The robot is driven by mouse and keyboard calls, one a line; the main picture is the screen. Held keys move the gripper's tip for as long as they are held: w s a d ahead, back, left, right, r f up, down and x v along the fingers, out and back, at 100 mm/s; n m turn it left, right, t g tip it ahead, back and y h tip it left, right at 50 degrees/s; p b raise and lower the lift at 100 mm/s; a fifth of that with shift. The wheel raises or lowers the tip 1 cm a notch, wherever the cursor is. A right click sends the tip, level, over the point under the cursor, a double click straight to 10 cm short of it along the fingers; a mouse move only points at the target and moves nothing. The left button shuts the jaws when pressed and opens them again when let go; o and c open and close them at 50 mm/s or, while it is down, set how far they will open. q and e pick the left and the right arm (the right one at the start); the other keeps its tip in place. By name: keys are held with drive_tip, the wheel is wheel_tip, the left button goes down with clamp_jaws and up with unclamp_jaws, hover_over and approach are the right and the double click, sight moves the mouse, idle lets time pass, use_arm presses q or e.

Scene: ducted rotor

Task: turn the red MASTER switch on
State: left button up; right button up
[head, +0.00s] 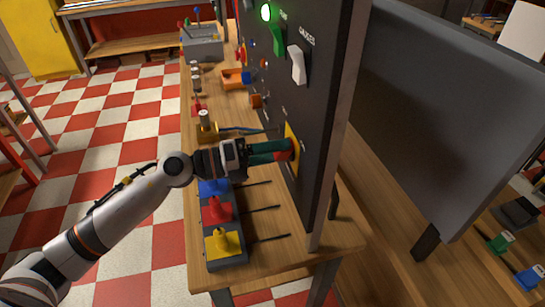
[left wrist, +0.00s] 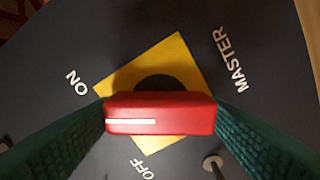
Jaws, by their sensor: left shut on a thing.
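The red MASTER switch (head: 291,146) is a rotary handle on a yellow square plate (head: 295,140), low on the dark panel. In the left wrist view the red handle (left wrist: 160,113) lies level across the picture. Its white line is at its left end and points left, between the ON label (left wrist: 76,82) and the OFF label (left wrist: 143,169), nearer ON. The MASTER label (left wrist: 232,60) is at right. My left gripper (head: 290,149) is shut on the handle, one green finger at each end. My right gripper is not in view.
The panel (head: 318,120) stands upright on a wooden bench (head: 275,249), with a green rocker (head: 278,40) and a white rocker (head: 297,64) above. Checkered floor lies open at left.

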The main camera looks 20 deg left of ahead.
use_arm(q)
drive_tip(key=shift+f+m+b, duration=0.15)
drive_tip(key=shift+m+b, duration=0.5)
drive_tip(key=shift+m, duration=0.65)
drive_tip(key=shift+o, duration=0.2)
drive_tip(key=o, duration=1)
drive_tip(key=shift+c, duration=0.2)
drive_tip(key=shift+s+a+b, duration=0.25)
drive_tip(key=shift+a+b, duration=0.2)
drive_tip(key=b+v, duration=0.4)
drive_tip(key=v, duration=0.7)
